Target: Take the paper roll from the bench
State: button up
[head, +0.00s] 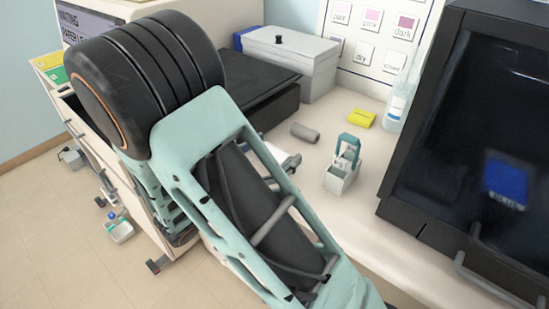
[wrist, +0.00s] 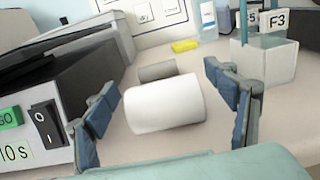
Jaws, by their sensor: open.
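The white paper roll (wrist: 165,104) lies on its side on the bench in the wrist view. My gripper (wrist: 160,80) is open, with one blue-grey finger to the left of the roll and the other to its right. There is a gap on both sides, and neither finger is seen touching the roll. In the head view my arm covers most of the area around the roll and gripper.
A grey cylinder (head: 305,132) lies just behind the roll. A caddy (head: 342,172) with a handle stands close to the right finger. A black device with a switch (wrist: 47,124) is at the left. A yellow block (head: 361,119) and a bottle (head: 398,100) stand farther back.

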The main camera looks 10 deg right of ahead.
jog(key=shift+c, duration=0.6)
jog(key=c, duration=1.2)
